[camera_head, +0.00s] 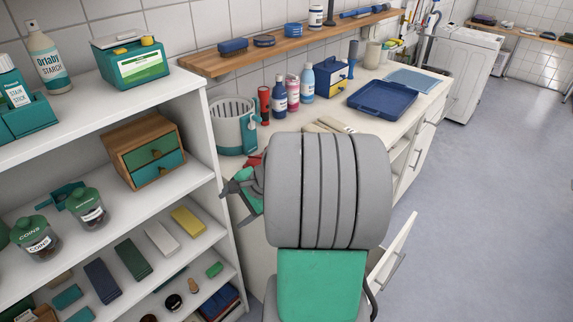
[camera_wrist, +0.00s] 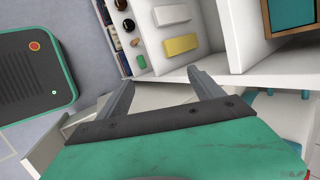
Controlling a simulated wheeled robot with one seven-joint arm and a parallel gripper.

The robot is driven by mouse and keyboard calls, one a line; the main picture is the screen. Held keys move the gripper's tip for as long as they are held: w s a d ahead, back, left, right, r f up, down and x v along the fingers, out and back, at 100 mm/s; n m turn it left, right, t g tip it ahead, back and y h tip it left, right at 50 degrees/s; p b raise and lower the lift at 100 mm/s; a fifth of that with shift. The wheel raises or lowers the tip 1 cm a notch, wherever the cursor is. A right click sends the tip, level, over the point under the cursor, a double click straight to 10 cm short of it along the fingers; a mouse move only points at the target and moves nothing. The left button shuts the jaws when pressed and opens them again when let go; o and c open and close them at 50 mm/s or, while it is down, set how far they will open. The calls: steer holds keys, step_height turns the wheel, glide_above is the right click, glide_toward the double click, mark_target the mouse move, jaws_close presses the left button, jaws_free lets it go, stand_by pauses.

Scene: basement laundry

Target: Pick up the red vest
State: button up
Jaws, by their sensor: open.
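A small red patch (camera_head: 254,161), possibly part of the red vest, shows just behind my gripper at the counter's left front edge. My arm hides most of that spot, so I cannot tell its shape. My gripper (camera_head: 240,188) is beside the shelf unit, in front of the counter. In the wrist view its two fingers (camera_wrist: 164,90) are spread apart with nothing between them, pointing toward the shelves.
The white shelf unit (camera_head: 212,150) stands close to the left of my gripper. The counter (camera_head: 425,97) holds bottles, a white basket (camera_head: 232,125) and a blue tray (camera_head: 383,99). A drawer or door (camera_head: 393,250) stands open at right. The floor (camera_head: 480,220) farther right is clear.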

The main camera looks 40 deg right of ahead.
steer(key=d+m+t, duration=0.1)
steer(key=d+m, duration=0.2)
steer(key=d, duration=0.2)
steer(key=s+d+m+t, duration=0.1)
steer(key=d+m, duration=0.3)
steer(key=s+d+m+t+p, duration=0.1)
steer(key=d+m+t, duration=0.1)
steer(key=d, duration=0.3)
steer(key=shift+d+f+m, duration=0.1)
steer(key=shift+d+m, duration=0.25)
steer(key=shift+m, duration=0.55)
steer(key=s+d+m+t, duration=0.1)
steer(key=d+m, duration=0.1)
steer(key=s+d+m+t+h, duration=0.1)
steer(key=d+m, duration=0.1)
steer(key=s+d+m+t, duration=0.1)
steer(key=s+d+m, duration=0.1)
steer(key=d, duration=0.1)
steer(key=shift+r+h, duration=0.4)
steer(key=p+x, duration=0.1)
steer(key=x, duration=0.6)
steer(key=shift+w+d+f, duration=0.1)
steer(key=shift+w+f, duration=0.05)
steer(key=shift+f, duration=0.15)
steer(key=shift+w, duration=0.15)
jaws_close()
